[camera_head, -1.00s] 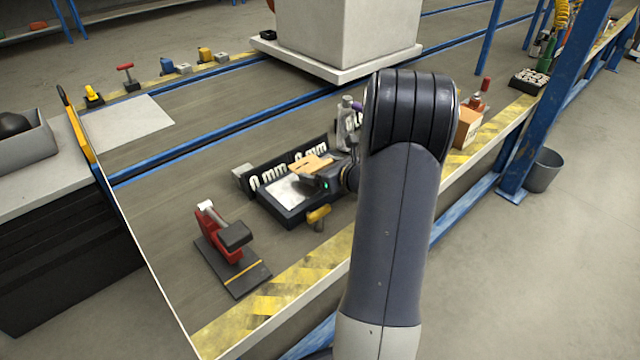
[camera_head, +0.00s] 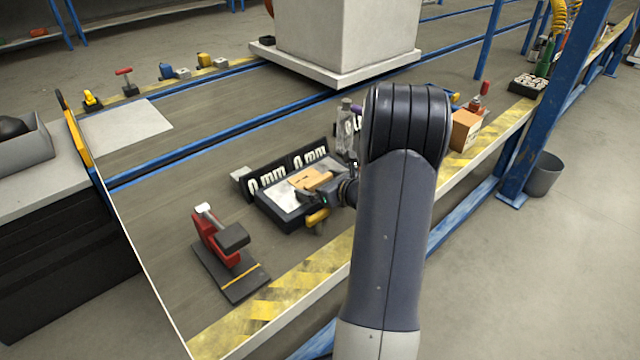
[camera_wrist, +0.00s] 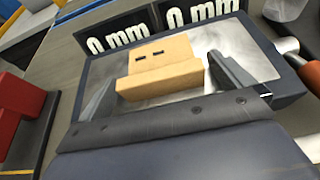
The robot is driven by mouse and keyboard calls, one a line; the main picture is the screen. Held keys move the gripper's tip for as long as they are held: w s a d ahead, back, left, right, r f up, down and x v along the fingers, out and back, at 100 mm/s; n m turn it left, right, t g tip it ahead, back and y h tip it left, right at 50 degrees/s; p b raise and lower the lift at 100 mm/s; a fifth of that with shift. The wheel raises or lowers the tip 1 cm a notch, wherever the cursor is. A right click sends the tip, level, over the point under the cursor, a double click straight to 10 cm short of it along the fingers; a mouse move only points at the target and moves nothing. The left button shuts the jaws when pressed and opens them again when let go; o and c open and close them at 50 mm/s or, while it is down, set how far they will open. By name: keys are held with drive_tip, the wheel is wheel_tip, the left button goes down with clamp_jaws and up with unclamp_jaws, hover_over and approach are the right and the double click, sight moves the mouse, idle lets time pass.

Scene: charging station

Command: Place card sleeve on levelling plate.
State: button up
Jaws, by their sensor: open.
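The card sleeve (camera_head: 309,180) is a tan cardboard piece with two dark slots, also seen in the wrist view (camera_wrist: 160,66). It rests on the bright metal top of the levelling plate (camera_head: 284,199), whose dark frame shows in the wrist view (camera_wrist: 83,82). Two black "0 mm" displays stand behind the plate. My gripper (camera_wrist: 160,85) is open, with one finger on each side of the sleeve and a gap visible at both sides. In the head view my gripper (camera_head: 318,198) is at the plate's near right, partly hidden by my arm.
A red clamp-like tool on a dark base (camera_head: 228,250) stands left of the plate. A yellow handle (camera_head: 317,217) sits at the plate's near edge. A clear bottle (camera_head: 345,125) and a cardboard box (camera_head: 465,130) stand to the right.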

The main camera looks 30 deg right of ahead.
drive_tip(key=shift+r, duration=0.1)
drive_tip(key=shift+s+r+p, duration=0.1)
drive_tip(key=shift+r+p, duration=0.1)
drive_tip(key=shift+p, duration=0.1)
drive_tip(key=p+v, duration=0.2)
drive_tip(key=v, duration=0.9)
drive_tip(key=shift+s+p, duration=0.35)
drive_tip(key=shift+s, duration=0.05)
